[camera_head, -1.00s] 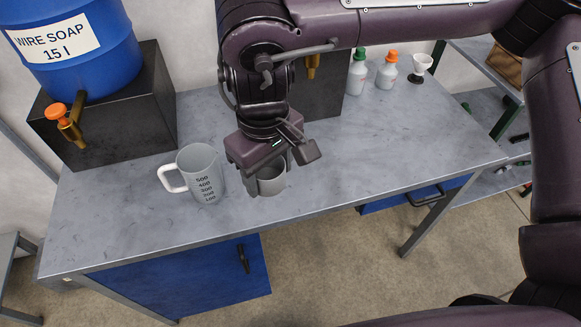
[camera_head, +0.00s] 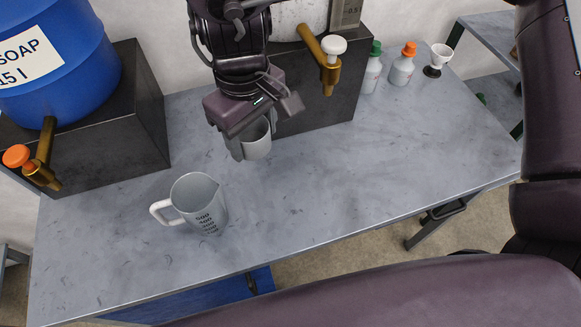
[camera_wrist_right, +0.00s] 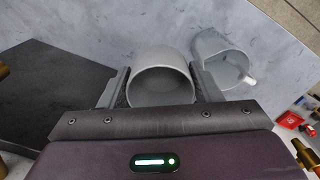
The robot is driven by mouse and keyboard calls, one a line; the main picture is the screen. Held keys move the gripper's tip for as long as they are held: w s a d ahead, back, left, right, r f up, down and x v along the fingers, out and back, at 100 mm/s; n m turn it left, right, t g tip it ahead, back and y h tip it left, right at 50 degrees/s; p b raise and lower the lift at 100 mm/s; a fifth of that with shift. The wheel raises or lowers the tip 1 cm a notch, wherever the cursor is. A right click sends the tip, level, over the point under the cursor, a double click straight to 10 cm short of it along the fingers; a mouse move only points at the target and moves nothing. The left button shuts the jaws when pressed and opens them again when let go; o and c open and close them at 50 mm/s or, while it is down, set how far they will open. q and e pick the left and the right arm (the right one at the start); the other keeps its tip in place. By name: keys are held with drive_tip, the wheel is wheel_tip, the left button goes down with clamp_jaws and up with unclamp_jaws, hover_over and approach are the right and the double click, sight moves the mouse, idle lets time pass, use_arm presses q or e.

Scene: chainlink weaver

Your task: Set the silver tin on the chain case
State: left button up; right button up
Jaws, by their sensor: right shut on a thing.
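My right gripper (camera_head: 254,141) is shut on a grey, open-topped cylinder that looks like the silver tin (camera_head: 258,146). The tin's wall shows below the gripper in the head view, in front of a dark box. In the right wrist view the tin (camera_wrist_right: 160,90) sits between the two jaws, its round mouth facing the camera. Whether its base touches the bench is hard to tell. I cannot identify a chain case in these frames. My left gripper is not in view.
A grey measuring jug (camera_head: 198,203) stands on the bench (camera_head: 330,190), apart from the tin. Dark boxes (camera_head: 90,140) at the back carry drums with taps (camera_head: 330,65). Small bottles (camera_head: 402,66) and a white cup (camera_head: 438,58) stand at back right. The bench's middle is clear.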

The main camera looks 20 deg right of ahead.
wheel_tip(320, 180, down, 3)
drive_tip(key=shift+r, duration=0.2)
wheel_tip(320, 180, down, 9)
hover_over(265, 200)
wheel_tip(265, 200, down, 4)
drive_tip(key=shift+a+f, duration=0.1)
drive_tip(key=shift+f, duration=0.15)
wheel_tip(265, 200, down, 4)
drive_tip(key=shift+r+b, duration=0.15)
drive_tip(key=shift+b, duration=0.15)
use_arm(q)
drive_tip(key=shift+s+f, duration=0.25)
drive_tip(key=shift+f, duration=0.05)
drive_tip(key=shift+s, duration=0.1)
